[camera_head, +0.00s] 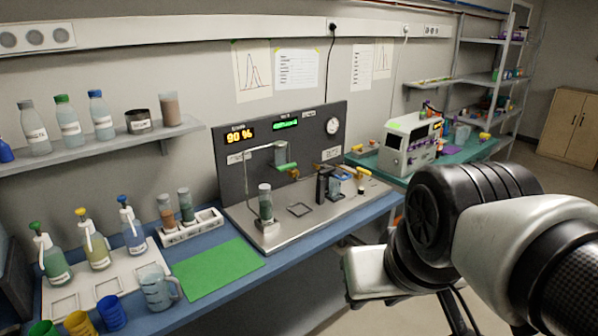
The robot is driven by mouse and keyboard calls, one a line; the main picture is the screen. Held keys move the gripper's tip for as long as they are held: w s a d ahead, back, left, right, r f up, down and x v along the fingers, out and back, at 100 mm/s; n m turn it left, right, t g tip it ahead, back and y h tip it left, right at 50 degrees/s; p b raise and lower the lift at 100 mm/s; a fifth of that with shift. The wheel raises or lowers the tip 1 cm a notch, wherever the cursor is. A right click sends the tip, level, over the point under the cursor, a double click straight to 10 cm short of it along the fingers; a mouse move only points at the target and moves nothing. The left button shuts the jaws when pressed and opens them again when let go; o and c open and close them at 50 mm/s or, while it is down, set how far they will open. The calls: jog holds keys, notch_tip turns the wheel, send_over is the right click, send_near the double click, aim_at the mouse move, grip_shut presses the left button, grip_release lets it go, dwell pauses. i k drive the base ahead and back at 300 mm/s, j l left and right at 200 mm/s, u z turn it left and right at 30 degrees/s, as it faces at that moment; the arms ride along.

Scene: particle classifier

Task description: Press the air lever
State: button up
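The particle classifier stands on the blue bench, with a dark upright panel (235,185) and a grey metal base plate (330,212). The panel carries a lit yellow display reading about 90 %, a green display and a round dial. I cannot tell which is the air lever. My arm fills the lower right, ending in a pale block (372,274) in front of the bench, apart from the device. My gripper's fingers cannot be made out.
A green mat (217,270), a jug (158,291) and several bottles stand on the bench at left. A glass cylinder (265,203) stands on the base plate. A white instrument (411,145) is on the right. Open floor lies below the bench.

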aim_at(359, 170)
jog(key=i+l+u, duration=0.1)
jog(key=i+l, duration=0.25)
jog(key=i+l+u, duration=0.1)
jog(key=i+l, duration=0.25)
jog(key=l, duration=0.15)
jog(key=i+l+u, duration=0.1)
jog(key=i+l, duration=0.55)
jog(key=l, duration=0.25)
jog(key=i+l+u, duration=0.15)
jog(key=i+l, duration=0.2)
jog(key=l, duration=0.15)
jog(key=i+l+u, duration=0.1)
jog(key=i+l, duration=0.2)
jog(key=l, duration=0.2)
jog(key=i+l+u, duration=0.1)
jog(key=i+l, duration=0.15)
jog(key=l, duration=0.3)
jog(key=i+l+u, duration=0.1)
jog(key=i+l, duration=0.15)
jog(key=l, duration=0.3)
